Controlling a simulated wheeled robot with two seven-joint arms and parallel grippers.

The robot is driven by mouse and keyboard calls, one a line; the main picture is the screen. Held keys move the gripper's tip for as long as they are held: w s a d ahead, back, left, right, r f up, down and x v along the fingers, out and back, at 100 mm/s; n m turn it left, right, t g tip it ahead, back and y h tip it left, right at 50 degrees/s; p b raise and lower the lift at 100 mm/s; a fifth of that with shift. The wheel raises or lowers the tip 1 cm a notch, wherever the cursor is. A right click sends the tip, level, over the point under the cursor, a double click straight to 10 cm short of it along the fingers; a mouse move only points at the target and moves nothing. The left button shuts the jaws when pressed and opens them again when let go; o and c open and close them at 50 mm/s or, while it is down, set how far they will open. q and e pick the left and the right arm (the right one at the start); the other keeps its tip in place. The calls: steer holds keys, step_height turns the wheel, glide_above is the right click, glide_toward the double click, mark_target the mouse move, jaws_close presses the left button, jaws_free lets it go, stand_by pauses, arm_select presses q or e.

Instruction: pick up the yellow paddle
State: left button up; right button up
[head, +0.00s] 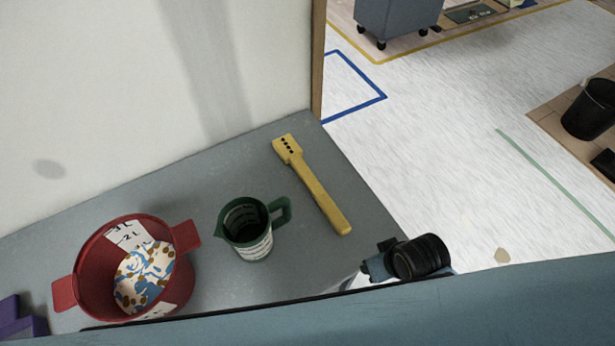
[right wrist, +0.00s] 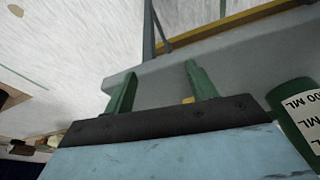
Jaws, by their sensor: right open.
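The yellow paddle (head: 318,195) lies flat on the grey table, its slab-like head with dark holes toward the wall and its handle toward me. In the right wrist view only a small yellow patch (right wrist: 188,100), likely the paddle, shows beside the base of one finger. My right gripper (right wrist: 160,85) has two green fingers spread apart, with nothing held between them, near the table edge. In the head view its fingers are hidden; only part of my right arm shows at the bottom. My left gripper is not in view.
A green measuring cup (head: 248,241) stands left of the paddle; it also shows in the right wrist view (right wrist: 298,125). A red pot (head: 89,262) with patterned contents stands further left, near a purple object (head: 22,322). The table's right edge is close to the paddle.

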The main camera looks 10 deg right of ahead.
steer(key=shift+n+y, duration=0.3)
steer(key=shift+y, duration=0.5)
steer(key=w+a+r, duration=0.1)
steer(key=w+a, duration=0.3)
steer(key=w+a+r, duration=0.1)
steer(key=w, duration=0.1)
steer(key=shift+w+a+r, duration=0.15)
steer(key=shift+a+r, duration=0.15)
steer(key=shift+a, duration=0.1)
steer(key=w+a+r+n+g, duration=0.1)
steer(key=w+a+r, duration=0.3)
steer(key=w+a, duration=0.1)
step_height(320, 180, up, 6)
steer(key=g+h, duration=0.2)
glide_above(330, 206)
steer(key=f+b, duration=0.2)
steer(key=f, duration=0.6)
steer(key=shift+d, duration=0.2)
step_height(330, 206, down, 5)
steer(key=shift+s+a+f+b, duration=0.1)
steer(key=shift+a+f+b, duration=0.1)
steer(key=shift+b, duration=0.4)
steer(key=shift+r+n, duration=0.1)
steer(key=shift+n, duration=0.2)
steer(key=c, duration=1.1)
steer(key=shift+o, duration=0.2)
step_height(330, 206, up, 10)
steer(key=p, duration=0.2)
